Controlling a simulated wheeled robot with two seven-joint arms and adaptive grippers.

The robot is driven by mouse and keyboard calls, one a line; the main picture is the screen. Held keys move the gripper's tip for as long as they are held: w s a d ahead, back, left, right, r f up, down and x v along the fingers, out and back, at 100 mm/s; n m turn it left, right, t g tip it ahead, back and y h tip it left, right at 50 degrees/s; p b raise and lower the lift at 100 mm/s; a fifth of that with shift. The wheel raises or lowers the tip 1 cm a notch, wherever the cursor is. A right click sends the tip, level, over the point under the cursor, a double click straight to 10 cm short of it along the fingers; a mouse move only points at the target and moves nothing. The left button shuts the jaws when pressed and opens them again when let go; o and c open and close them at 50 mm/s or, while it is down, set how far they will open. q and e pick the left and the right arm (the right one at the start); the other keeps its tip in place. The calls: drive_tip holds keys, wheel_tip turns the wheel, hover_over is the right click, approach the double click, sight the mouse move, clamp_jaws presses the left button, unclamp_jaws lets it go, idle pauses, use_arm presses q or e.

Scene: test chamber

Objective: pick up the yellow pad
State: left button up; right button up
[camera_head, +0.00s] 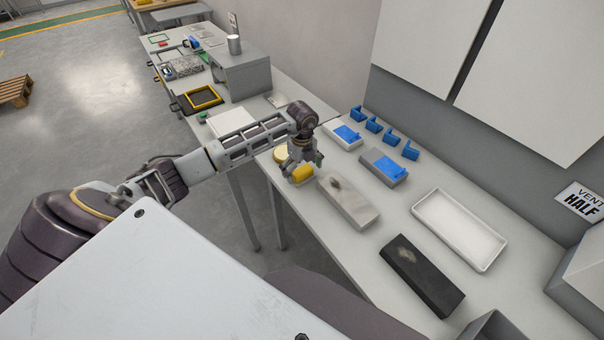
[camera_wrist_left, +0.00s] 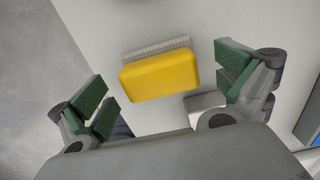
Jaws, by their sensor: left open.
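The yellow pad (camera_head: 302,173) lies near the front edge of the table, just below my left gripper in the head view. In the left wrist view the yellow pad (camera_wrist_left: 162,76) sits between the open fingers, with a pale ribbed strip along its far side. My left gripper (camera_head: 303,157) is open above the pad. In the left wrist view its green-padded fingers (camera_wrist_left: 168,90) stand apart on both sides of the pad, with visible gaps. My right gripper is not in view.
A light grey block (camera_head: 347,202) with a dark smudge lies right of the pad. Several blue brackets (camera_head: 391,137) line the back.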

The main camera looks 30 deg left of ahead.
sight(302, 170)
use_arm(q)
drive_tip(key=shift+f, duration=0.7)
drive_tip(key=shift+c, duration=0.3)
drive_tip(key=c, duration=1.1)
drive_tip(key=shift+r, duration=0.15)
wheel_tip(302, 170, up, 10)
drive_tip(key=shift+f+b, duration=0.1)
drive_tip(key=shift+b, duration=0.55)
